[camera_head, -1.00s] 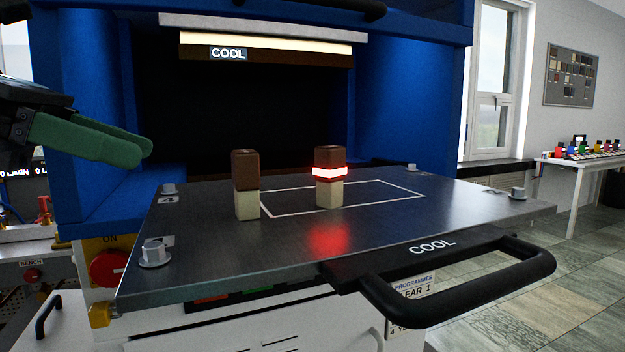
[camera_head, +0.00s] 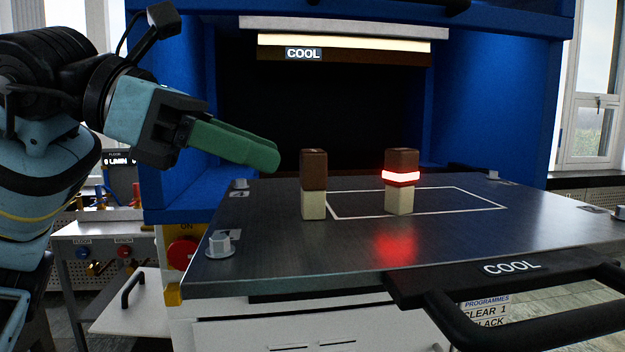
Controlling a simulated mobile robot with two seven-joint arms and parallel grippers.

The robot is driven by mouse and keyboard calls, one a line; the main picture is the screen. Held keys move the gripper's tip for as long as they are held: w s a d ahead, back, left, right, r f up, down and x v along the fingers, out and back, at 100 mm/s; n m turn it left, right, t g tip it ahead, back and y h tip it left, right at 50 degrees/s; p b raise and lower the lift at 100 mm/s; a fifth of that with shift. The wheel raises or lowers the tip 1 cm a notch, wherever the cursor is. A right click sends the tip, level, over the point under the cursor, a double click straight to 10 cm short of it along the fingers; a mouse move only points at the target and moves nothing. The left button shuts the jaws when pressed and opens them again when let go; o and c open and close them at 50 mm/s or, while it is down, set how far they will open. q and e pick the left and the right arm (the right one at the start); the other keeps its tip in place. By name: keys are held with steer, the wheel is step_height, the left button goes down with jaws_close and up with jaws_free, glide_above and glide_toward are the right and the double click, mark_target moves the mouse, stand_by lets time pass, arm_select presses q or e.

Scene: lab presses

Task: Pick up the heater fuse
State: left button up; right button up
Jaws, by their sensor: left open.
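Two small upright blocks, brown above and cream below, stand on the dark metal plate (camera_head: 270,250). The left block (camera_head: 314,185) is plain and stands at the left edge of a white outlined rectangle. The right block (camera_head: 402,160) has a glowing red and white band and stands within the outline. No label shows which one is the heater fuse. My left gripper (camera_head: 272,155), with green fingers, is open and empty. In the picture its tips are just left of the plain block, apart from it. My right gripper is not in view.
A blue press housing (camera_head: 180,130) with a dark opening rises behind the plate. A black handle (camera_head: 530,318) marked COOL juts from the plate's front right. Grey knobs (camera_head: 220,243) stand at the plate's corners. A red button (camera_head: 182,253) is below left.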

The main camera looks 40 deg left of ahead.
mark_target(301, 162)
arm_select(q)
steer(key=x, duration=0.5)
steer(key=shift+s+d+r, duration=0.1)
steer(key=shift+d+r, duration=0.05)
steer(key=shift+r, duration=0.05)
steer(key=shift+c, duration=0.4)
steer(key=c, duration=1)
